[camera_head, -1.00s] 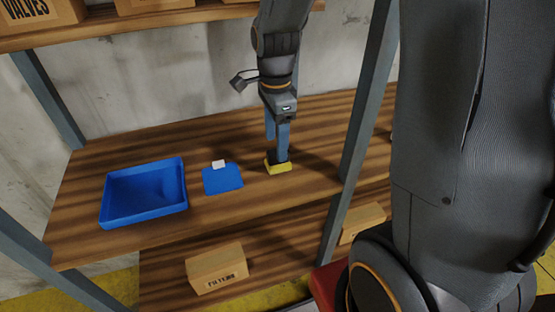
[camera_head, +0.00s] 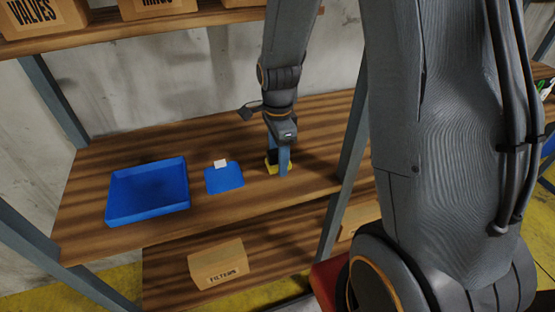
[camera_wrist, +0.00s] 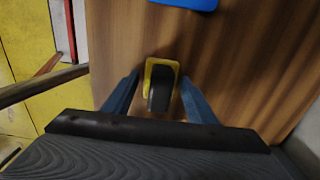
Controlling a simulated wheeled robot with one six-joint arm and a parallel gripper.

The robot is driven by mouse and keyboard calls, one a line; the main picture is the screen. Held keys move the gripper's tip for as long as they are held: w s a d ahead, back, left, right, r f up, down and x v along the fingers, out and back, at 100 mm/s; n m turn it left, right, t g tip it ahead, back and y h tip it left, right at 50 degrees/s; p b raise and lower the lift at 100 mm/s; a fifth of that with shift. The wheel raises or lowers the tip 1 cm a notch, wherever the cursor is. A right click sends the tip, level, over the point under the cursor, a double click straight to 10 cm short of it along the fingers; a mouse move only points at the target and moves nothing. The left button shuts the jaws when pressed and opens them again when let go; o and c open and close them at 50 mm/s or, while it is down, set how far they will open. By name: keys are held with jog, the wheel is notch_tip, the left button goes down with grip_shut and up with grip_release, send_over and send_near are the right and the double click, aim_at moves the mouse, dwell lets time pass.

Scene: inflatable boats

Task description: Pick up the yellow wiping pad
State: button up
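The yellow wiping pad (camera_head: 269,167) lies on the wooden shelf, right of the small blue mat, partly hidden by my gripper in the head view. In the wrist view the pad (camera_wrist: 151,72) shows a yellow rim around a dark handle (camera_wrist: 160,90) on top. My gripper (camera_head: 279,170) points down over the pad. In the wrist view its two blue fingers (camera_wrist: 158,95) stand apart on either side of the handle, with gaps that show, so it is open. Whether a finger touches the pad cannot be told.
A blue tray (camera_head: 112,198) stands at the left of the shelf (camera_head: 220,225). A blue mat (camera_head: 224,179) with a white block (camera_head: 221,163) lies between tray and pad. A grey rack post (camera_head: 347,165) stands close right. A FILTERS box (camera_head: 218,262) sits below.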

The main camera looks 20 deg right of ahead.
jog(key=c, duration=0.8)
jog(key=shift+r, duration=0.1)
notch_tip(320, 180, up, 10)
jog(key=shift+f+b, duration=0.1)
jog(key=shift+b, duration=1)
jog(key=o, duration=0.5)
jog(key=c, duration=0.4)
jog(key=shift+o, duration=0.2)
jog(key=shift+a, duration=0.1)
